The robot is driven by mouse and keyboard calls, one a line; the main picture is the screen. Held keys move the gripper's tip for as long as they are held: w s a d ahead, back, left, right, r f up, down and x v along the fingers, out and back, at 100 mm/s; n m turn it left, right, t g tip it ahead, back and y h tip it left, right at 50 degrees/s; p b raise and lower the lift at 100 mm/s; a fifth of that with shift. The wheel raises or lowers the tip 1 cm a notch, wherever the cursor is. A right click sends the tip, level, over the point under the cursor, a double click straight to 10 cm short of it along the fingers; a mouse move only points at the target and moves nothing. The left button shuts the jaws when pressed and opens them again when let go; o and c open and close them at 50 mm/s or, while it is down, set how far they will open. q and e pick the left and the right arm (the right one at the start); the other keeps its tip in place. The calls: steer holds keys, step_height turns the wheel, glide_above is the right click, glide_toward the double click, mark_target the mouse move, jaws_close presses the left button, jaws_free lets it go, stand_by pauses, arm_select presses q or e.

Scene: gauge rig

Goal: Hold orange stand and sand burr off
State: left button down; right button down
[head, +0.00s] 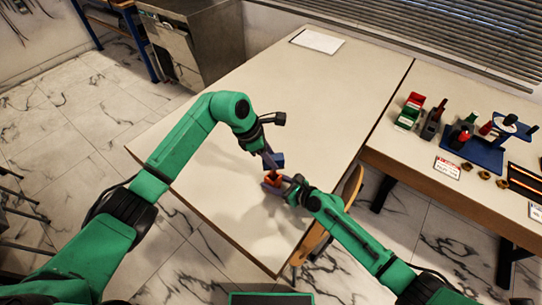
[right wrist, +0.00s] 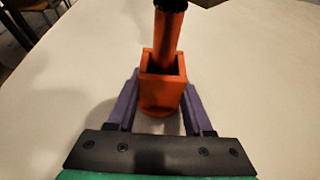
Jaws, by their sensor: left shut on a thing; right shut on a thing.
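An orange stand (right wrist: 160,98) with an open square socket and a round orange post fills the middle of the right wrist view. The post has a dark top, cut off by the picture edge. The stand is small in the head view (head: 271,180). My right gripper (head: 280,187) is shut on the stand, one purple finger on each side. My left gripper (head: 268,156) is shut on a small blue block (head: 278,160), just above and beside the stand. A greyish edge, probably the block's underside, shows close to the post's top. I see no burr clearly.
The pale table (head: 235,110) is mostly clear, with a white sheet (head: 317,41) at its far edge. A side bench on the right holds a blue rig (head: 478,150), red and green bins (head: 409,112) and several brass nuts. A wooden chair (head: 352,187) stands by the table's right edge.

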arm_select(q)
steer(key=shift+f, duration=0.6)
stand_by(0.4)
steer(key=shift+d, duration=0.1)
steer(key=shift+d+f, duration=0.1)
steer(key=shift+d, duration=0.55)
steer(key=shift+a, duration=0.1)
steer(key=shift+s+a+f, duration=0.1)
steer(key=shift+s+a, duration=0.05)
steer(key=shift+a, duration=0.65)
steer(key=shift+s+a+f, duration=0.1)
steer(key=shift+a, duration=0.65)
steer(key=shift+w+d, duration=0.2)
steer(key=shift+d, duration=1.35)
